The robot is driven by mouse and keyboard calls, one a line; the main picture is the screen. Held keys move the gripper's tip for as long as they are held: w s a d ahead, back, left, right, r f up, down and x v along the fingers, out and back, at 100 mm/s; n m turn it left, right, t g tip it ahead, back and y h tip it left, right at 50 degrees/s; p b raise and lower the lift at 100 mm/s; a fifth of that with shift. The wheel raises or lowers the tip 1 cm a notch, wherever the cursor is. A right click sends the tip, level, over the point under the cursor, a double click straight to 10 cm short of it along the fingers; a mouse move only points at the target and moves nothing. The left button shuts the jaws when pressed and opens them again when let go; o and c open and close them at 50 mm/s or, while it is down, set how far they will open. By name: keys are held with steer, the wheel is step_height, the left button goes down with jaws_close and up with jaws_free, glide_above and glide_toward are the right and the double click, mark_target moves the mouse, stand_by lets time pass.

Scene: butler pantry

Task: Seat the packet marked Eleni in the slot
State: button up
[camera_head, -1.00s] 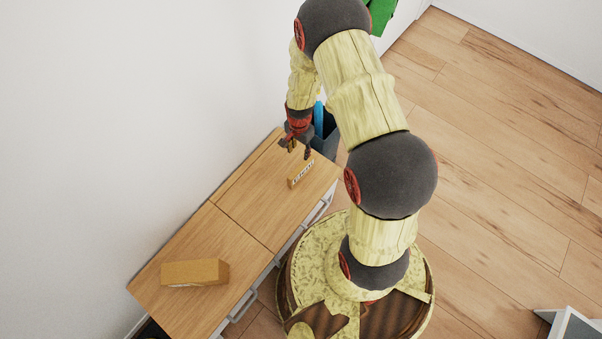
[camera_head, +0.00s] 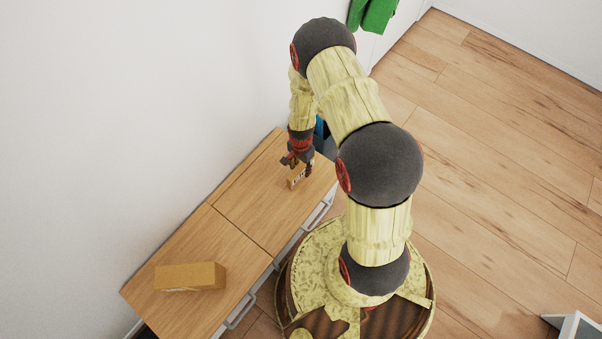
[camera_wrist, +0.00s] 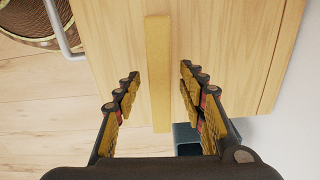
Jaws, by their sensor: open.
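A narrow tan packet (camera_head: 296,180) with dark lettering on a pale side stands on the far part of the wooden cabinet top. The lettering is too small to read as Eleni. In the wrist view the packet (camera_wrist: 158,50) is a long, thin upright bar seen from above. My gripper (camera_wrist: 160,73) is open, with one finger on each side of the packet and a visible gap on both sides. In the head view my gripper (camera_head: 297,167) is at the packet and partly hides it. I cannot make out a slot in either view.
A larger tan box (camera_head: 190,276) lies on the near part of the cabinet top (camera_head: 235,235), a pale mark low on its side. A dark bin (camera_head: 325,140) stands beyond the cabinet's far end. A white wall borders the left; wooden floor is open at right.

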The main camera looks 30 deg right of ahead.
steer(key=shift+c, duration=0.3)
jaws_close()
stand_by(0.4)
